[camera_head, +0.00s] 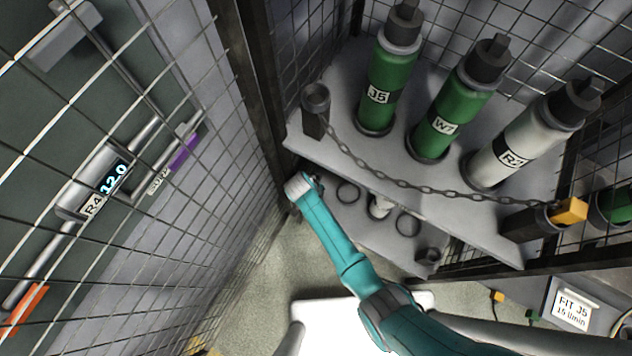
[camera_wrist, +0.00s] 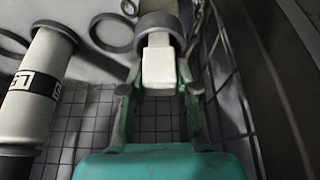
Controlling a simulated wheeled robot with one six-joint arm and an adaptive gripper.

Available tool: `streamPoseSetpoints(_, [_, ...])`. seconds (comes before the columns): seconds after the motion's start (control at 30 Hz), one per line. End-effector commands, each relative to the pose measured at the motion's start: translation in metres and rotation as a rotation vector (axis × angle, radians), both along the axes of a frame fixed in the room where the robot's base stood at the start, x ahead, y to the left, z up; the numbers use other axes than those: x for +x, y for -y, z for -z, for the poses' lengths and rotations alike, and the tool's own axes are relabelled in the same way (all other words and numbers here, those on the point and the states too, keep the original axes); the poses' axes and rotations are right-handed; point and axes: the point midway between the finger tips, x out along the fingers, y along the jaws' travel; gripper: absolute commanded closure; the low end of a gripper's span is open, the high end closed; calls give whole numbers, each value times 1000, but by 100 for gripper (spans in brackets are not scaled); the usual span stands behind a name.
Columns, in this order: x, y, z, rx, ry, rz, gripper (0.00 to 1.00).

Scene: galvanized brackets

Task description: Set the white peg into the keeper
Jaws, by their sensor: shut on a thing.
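The white peg (camera_wrist: 158,68) is held between the two fingers of my gripper (camera_wrist: 158,88) in the wrist view. The gripper is shut on it. A dark grey round cup, seemingly the keeper (camera_wrist: 177,28), lies at the peg's far end. The peg's narrower end overlaps the cup's opening; I cannot tell how deep it sits. In the head view my teal arm's end (camera_head: 302,186) is at the left end of the lower shelf, below the upper shelf's corner. The peg and fingers cannot be made out clearly there.
The upper shelf (camera_head: 350,110) holds two green bottles (camera_head: 436,122) and one white bottle (camera_head: 508,148) behind a chain (camera_head: 400,181). The lower shelf (camera_head: 378,236) has rings (camera_head: 408,223) and a small white bottle (camera_head: 380,206), which stands left of my gripper in the wrist view. Mesh walls stand close.

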Motion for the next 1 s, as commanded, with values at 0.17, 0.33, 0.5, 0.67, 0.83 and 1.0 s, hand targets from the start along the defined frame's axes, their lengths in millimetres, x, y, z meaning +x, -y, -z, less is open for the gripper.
streamPoseSetpoints(0.17, [1, 0, 2, 1, 2, -1, 52])
streamPoseSetpoints(0.33, [0, 0, 2, 1, 2, 1, 40])
streamPoseSetpoints(0.5, [0, 0, 2, 1, 1, 0, 40])
streamPoseSetpoints(0.67, [-3, -2, -5, 1, 1, 0, 40])
streamPoseSetpoints(0.83, [-10, -7, -26, 2, 2, -1, 40])
streamPoseSetpoints(1.0, [-21, -14, -57, 3, 3, -2, 40])
